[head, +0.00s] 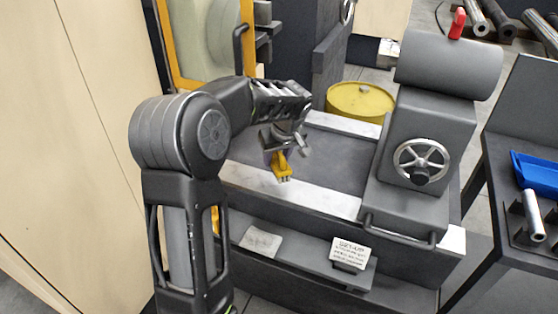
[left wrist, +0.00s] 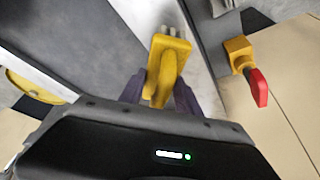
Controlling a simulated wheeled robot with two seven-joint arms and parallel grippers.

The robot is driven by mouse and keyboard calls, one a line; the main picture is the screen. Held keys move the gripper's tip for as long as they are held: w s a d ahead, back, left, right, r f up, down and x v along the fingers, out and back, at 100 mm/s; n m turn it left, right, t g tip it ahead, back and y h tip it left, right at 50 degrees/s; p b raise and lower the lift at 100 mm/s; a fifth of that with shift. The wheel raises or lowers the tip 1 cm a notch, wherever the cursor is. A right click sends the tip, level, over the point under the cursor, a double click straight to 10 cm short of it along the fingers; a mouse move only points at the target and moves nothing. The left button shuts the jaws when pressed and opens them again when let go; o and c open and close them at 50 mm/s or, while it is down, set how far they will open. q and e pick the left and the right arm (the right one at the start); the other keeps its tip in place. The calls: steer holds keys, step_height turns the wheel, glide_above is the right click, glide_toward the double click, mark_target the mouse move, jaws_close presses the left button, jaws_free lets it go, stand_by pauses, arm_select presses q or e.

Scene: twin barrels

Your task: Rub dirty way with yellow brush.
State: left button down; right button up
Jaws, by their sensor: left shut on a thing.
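A yellow brush (head: 281,166) is held by my left gripper (head: 277,152) above the lathe-like machine bed, near its left end. In the left wrist view the yellow brush (left wrist: 166,66) sits between the two dark fingers of my left gripper (left wrist: 160,95), which is shut on it. The near way (head: 300,196) is a pale strip with grey smudges along the bed's front edge. The far way (head: 342,124) is also pale with grey marks. The brush tip shows over the near way; I cannot tell whether it touches. My right gripper is not in view.
The grey tailstock with a handwheel (head: 421,161) stands at the bed's right. A yellow barrel (head: 360,101) is behind the bed. A bench with a blue dustpan-like item (head: 535,172) is at the right.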

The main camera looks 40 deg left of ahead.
arm_select(q)
steer(key=shift+r+p, duration=0.65)
steer(key=shift+r, duration=0.75)
steer(key=shift+d, duration=0.1)
